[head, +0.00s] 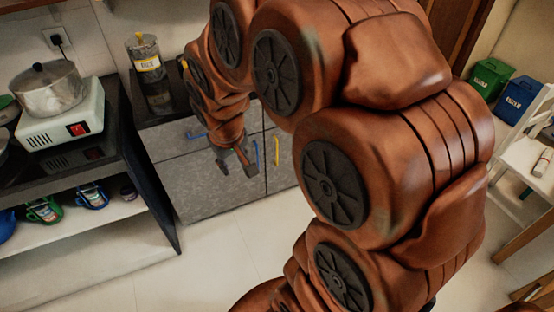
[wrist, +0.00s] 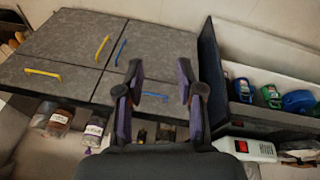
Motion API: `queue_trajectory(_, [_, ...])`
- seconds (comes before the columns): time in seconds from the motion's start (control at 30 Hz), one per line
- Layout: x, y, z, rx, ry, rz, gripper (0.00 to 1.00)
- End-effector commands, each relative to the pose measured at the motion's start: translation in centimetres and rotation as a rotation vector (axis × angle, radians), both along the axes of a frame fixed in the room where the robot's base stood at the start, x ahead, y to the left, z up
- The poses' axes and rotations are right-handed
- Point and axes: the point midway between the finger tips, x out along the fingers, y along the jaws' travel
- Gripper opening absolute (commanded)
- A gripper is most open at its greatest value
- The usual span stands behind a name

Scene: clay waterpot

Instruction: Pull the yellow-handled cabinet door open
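The yellow handle (head: 276,150) of the cabinet door stands upright on a grey speckled door (head: 286,172), partly behind my arm in the head view. In the wrist view, which is turned over, this handle (wrist: 102,47) sits at upper left, near the door's edge. The door (wrist: 65,38) looks shut, flush with its neighbour. My gripper (head: 236,168) is in front of the neighbouring blue-handled door, left of the yellow handle and apart from it. In the wrist view the fingers (wrist: 158,72) are spread with nothing between them.
A blue upright handle (head: 257,153) is close beside the yellow one. Drawers carry a yellow handle (wrist: 42,73) and a blue handle (wrist: 155,95). A dark counter side panel (head: 148,165) and shelf with mugs (head: 92,196) stand left. The floor (head: 215,250) in front is clear.

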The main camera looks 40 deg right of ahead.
Motion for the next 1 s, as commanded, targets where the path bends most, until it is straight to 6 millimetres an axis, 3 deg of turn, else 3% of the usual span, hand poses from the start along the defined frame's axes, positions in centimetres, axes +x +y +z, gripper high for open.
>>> queue_trajectory(0.03, [2.1, -1.5, -2.2, -0.012, -0.032, -0.011, 0.37])
queue_trajectory(0.3, [12.1, -9.3, -7.9, -0.079, -0.245, -0.034, 0.37])
queue_trajectory(0.5, [18.1, -15.3, -12.7, -0.117, -0.400, -0.035, 0.37])
queue_trajectory(0.8, [24.4, -24.0, -20.2, -0.152, -0.631, -0.023, 0.37])
queue_trajectory(1.0, [26.6, -29.2, -25.9, -0.158, -0.776, -0.007, 0.37])
